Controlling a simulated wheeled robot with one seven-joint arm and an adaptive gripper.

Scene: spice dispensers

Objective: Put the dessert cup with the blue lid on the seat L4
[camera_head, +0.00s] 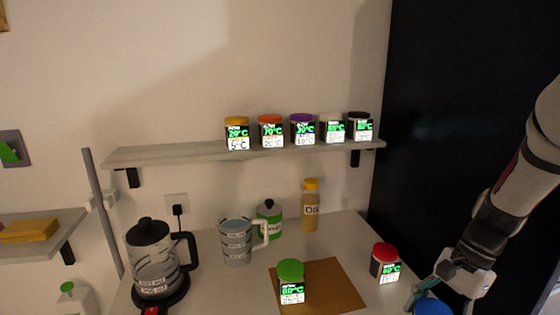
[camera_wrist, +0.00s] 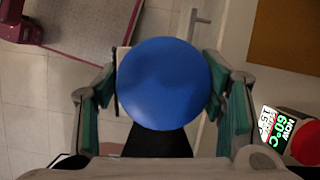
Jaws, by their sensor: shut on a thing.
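The dessert cup with the blue lid (camera_head: 432,307) is at the bottom right of the head view, cut off by the frame's lower edge. In the wrist view its round blue lid (camera_wrist: 164,83) fills the middle. My gripper (camera_head: 436,287) is shut on this cup, with a teal-padded finger on each side of it. The wrist view shows my gripper (camera_wrist: 166,105) from above, and the cup's body is mostly hidden under the lid. I see no label that marks seat L4.
A shelf (camera_head: 190,155) holds several lidded cups in a row.

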